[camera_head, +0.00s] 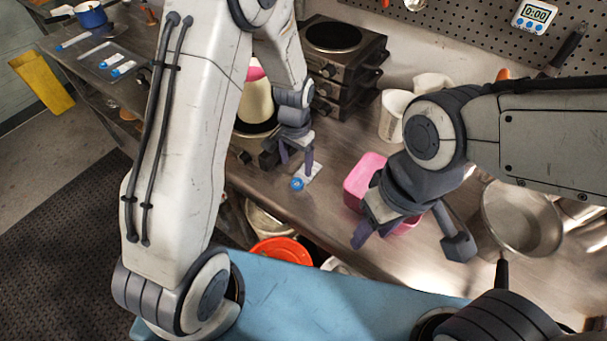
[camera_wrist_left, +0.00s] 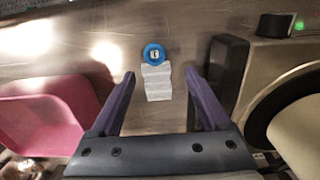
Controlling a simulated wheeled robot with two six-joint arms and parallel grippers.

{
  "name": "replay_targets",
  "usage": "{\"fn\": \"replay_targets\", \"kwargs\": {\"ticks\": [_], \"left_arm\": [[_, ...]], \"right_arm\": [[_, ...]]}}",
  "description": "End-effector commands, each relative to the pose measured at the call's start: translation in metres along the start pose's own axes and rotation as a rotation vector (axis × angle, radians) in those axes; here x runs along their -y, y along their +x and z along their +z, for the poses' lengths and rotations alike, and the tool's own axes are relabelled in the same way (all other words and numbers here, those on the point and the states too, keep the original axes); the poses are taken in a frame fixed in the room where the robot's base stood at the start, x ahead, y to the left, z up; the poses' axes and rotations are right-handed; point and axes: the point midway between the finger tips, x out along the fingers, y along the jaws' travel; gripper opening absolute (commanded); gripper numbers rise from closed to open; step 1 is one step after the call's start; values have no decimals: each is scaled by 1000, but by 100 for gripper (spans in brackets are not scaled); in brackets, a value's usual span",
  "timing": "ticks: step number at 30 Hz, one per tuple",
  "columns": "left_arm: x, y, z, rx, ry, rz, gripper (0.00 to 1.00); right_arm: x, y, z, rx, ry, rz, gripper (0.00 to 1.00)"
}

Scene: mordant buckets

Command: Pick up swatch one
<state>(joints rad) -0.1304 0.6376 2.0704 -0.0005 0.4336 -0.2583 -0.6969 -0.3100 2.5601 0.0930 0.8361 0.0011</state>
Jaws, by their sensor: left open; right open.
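A small white cloth swatch with a round blue tag (camera_head: 298,184) lies on the metal bench just below my left gripper (camera_head: 296,158). In the left wrist view the swatch (camera_wrist_left: 157,82) shows as a folded white strip, its blue tag (camera_wrist_left: 154,54) at the far end with a mark too small to read surely. My left gripper is open, with its purple fingers (camera_wrist_left: 160,92) on either side of the strip in that view, apart from it. My right gripper (camera_head: 410,238) is open and empty, in front of the pink tub.
The pink tub (camera_head: 358,182) stands right of the swatch. A pot (camera_head: 257,103) on a burner is close by on the left. Stacked hot plates (camera_head: 345,75), white beakers (camera_head: 392,113) and a steel bowl (camera_head: 522,215) stand further around. More blue-tagged swatches (camera_head: 94,51) lie on the far-left shelf.

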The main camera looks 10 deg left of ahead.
Motion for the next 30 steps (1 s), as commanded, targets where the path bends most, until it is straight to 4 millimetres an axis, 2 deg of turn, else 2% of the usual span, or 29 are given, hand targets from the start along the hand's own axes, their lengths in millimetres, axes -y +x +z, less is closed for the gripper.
{"fn": "replay_targets", "kwargs": {"ticks": [5, 11, 15, 24, 26, 27, 29, 30], "left_arm": [[-2, 11, 1, 3, 1, 1, 80], [-8, 36, 3, 5, 0, 1, 80], [-8, 52, 2, 2, -1, 1, 80], [-8, 58, 1, 0, 0, 0, 80], [-8, 58, 1, 0, 0, 0, 61], [-8, 58, 1, 0, 0, 0, 46], [-8, 58, 1, 0, 0, 0, 23], [-8, 58, 1, 0, 0, 0, 17]], "right_arm": [[0, -5, 0, 0, 0, 0, 50], [1, -19, -1, 0, 1, 0, 50], [2, -21, -1, 0, 1, 0, 50], [2, -21, -1, 0, 1, 0, 50], [2, -21, -1, 0, 1, 0, 50], [2, -21, -1, 0, 1, 0, 50], [2, -21, -1, 0, 1, 0, 50], [2, -21, -1, 0, 1, 0, 50]]}}
